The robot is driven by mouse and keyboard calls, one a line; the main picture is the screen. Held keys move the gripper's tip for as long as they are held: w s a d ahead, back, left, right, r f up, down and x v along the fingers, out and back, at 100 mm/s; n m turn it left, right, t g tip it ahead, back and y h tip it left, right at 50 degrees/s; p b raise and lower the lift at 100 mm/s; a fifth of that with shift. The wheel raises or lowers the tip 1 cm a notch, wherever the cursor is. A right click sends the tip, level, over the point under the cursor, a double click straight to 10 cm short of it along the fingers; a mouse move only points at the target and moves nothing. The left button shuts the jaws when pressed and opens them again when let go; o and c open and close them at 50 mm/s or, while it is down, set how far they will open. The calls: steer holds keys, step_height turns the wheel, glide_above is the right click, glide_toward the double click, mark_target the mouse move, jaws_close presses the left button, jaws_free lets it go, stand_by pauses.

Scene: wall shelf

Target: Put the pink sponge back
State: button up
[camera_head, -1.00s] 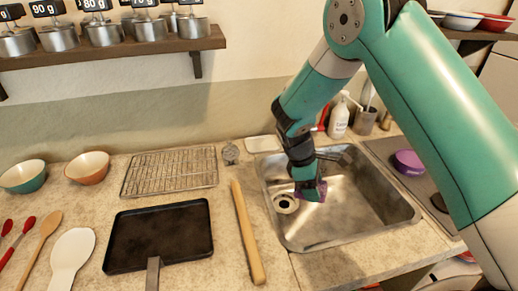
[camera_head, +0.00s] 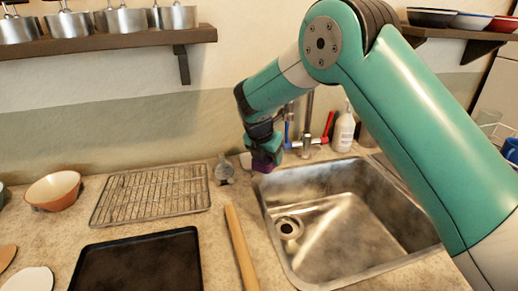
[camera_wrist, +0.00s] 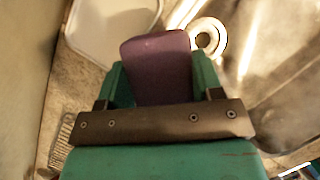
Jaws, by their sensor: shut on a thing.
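The pink sponge, dark purple in this light, is held in my gripper (camera_head: 266,157). In the head view only a small purple part of the sponge (camera_head: 262,167) shows below the jaws. In the wrist view the sponge (camera_wrist: 158,66) stands between the two green fingers, which are shut on it. My gripper is above the back left corner of the sink. A white shallow dish (camera_head: 245,160) on the counter is mostly hidden behind my gripper in the head view. The dish (camera_wrist: 100,28) shows beyond the sponge at upper left in the wrist view.
The steel sink (camera_head: 345,215) is empty at right, with a faucet (camera_head: 306,140) and a white bottle (camera_head: 344,130) behind it. A round metal item (camera_head: 224,171), a wire rack (camera_head: 152,192), a rolling pin (camera_head: 241,250) and a black tray (camera_head: 140,265) are at left.

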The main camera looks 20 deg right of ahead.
steer(key=w+p, duration=0.2)
steer(key=w, duration=0.6)
steer(key=shift+w, duration=0.2)
steer(key=shift+f+p, duration=0.35)
steer(key=shift+f, duration=1.45)
steer(key=o, duration=0.8)
steer(key=shift+f, duration=0.1)
steer(key=shift+o, duration=0.2)
steer(key=b+v, duration=0.1)
steer(key=v, duration=0.6)
steer(key=shift+r, duration=0.3)
steer(key=shift+s+a, duration=0.1)
